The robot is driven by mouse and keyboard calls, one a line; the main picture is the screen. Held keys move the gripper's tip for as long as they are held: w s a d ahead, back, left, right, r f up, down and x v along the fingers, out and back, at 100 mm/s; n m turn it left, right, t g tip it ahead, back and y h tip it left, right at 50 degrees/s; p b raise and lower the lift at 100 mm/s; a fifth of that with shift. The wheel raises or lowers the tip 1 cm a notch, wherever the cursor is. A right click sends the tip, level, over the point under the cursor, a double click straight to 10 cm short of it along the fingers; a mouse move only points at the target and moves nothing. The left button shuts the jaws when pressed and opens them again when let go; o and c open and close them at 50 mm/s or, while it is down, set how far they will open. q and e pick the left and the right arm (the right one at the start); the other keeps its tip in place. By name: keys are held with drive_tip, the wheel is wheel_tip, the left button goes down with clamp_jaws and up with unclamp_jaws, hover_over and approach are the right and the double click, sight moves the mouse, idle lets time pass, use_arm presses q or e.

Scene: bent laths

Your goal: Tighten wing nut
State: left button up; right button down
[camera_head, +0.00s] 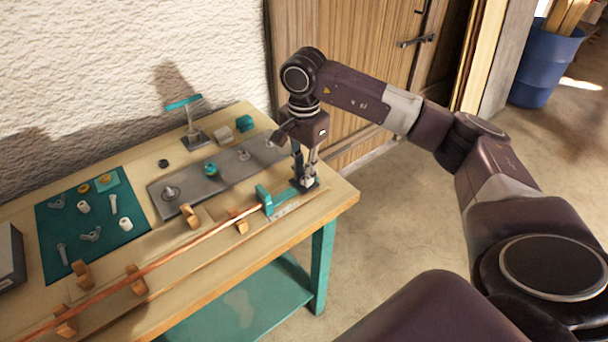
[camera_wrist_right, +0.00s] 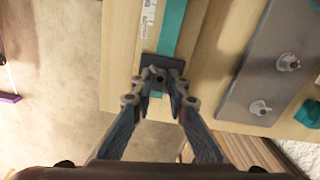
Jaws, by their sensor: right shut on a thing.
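My right gripper (camera_head: 307,181) points down at the right end of a teal slide fixture (camera_head: 281,202) on the workbench. In the right wrist view its fingertips (camera_wrist_right: 160,84) are shut on a small grey wing nut (camera_wrist_right: 155,73). The wing nut sits over a dark block (camera_wrist_right: 176,63) at the end of the teal strip (camera_wrist_right: 172,28). The fingers hide most of the nut in the head view. A long reddish-brown lath (camera_head: 160,261) runs from the lower left to the teal fixture. My left gripper is not in view.
Wooden pegs (camera_head: 190,216) stand along the lath. A grey metal plate (camera_head: 215,172) with several studs lies behind it. A teal mat (camera_head: 126,236) with loose hardware is at left. A teal-topped stand (camera_head: 194,139) rises behind. The bench's right edge is close to my gripper.

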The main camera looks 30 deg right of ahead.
drive_tip(key=m, duration=0.4)
drive_tip(key=shift+m+b, duration=0.3)
drive_tip(key=shift+b, duration=0.1)
drive_tip(key=shift+m, duration=2.3)
drive_tip(key=shift+b, duration=0.3)
drive_tip(key=c, duration=1.9)
unclamp_jaws()
wheel_tip(320, 180, up, 12)
drive_tip(key=shift+r, duration=0.1)
drive_tip(key=shift+c, duration=0.4)
